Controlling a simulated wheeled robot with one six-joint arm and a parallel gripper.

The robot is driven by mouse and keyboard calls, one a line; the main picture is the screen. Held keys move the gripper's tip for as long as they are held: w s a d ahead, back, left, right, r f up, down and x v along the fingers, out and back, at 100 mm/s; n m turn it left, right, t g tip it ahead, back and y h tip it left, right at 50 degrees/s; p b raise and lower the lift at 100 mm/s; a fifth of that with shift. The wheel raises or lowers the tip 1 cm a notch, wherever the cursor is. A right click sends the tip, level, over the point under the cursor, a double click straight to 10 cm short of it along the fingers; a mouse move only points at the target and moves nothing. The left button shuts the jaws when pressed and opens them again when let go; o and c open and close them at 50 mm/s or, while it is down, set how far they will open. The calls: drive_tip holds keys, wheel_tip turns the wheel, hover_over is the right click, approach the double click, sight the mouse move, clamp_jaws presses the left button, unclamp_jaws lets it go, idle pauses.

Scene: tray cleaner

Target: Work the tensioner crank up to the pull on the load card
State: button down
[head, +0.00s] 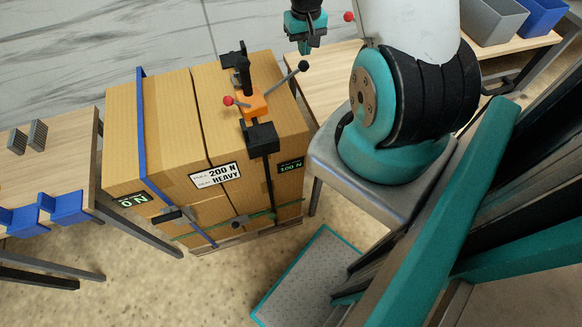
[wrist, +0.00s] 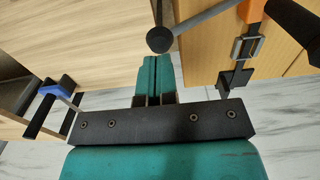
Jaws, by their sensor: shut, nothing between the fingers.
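The orange tensioner (head: 253,104) sits on top of the strapped carton stack, on a black strap. Its crank arm (head: 282,80) slants up right to a black ball knob (head: 303,66). A red knob (head: 228,101) sticks out on the other side. The load card (head: 215,173) on the stack's front reads 200 N and HEAVY. My gripper (head: 305,42) is shut and empty, just beyond the black knob. In the wrist view the knob (wrist: 160,40) shows near the tips of my closed teal fingers (wrist: 156,68); contact is not clear.
Dark displays read 0 N (head: 133,200) by the blue strap and 100 N (head: 290,166) at the right corner. The carton stack (head: 125,110) stands between a left table (head: 60,150) with blue bins and a wooden table behind. A grey mat (head: 310,285) lies on the floor.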

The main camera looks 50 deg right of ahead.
sight(307, 64)
drive_tip(key=shift+f, duration=0.1)
drive_tip(key=shift+f+b, duration=0.95)
drive_tip(key=shift+f, duration=0.2)
drive_tip(key=shift+s+d+f+b, duration=0.2)
drive_tip(key=shift+f+b, duration=0.15)
drive_tip(key=shift+f, duration=0.25)
drive_tip(key=shift+d+f+b, duration=0.15)
drive_tip(key=shift+f+b, duration=0.25)
drive_tip(key=shift+f, duration=0.1)
drive_tip(key=shift+s+d+f+b, duration=0.1)
drive_tip(key=shift+f+b, duration=0.3)
drive_tip(key=shift+f, duration=0.35)
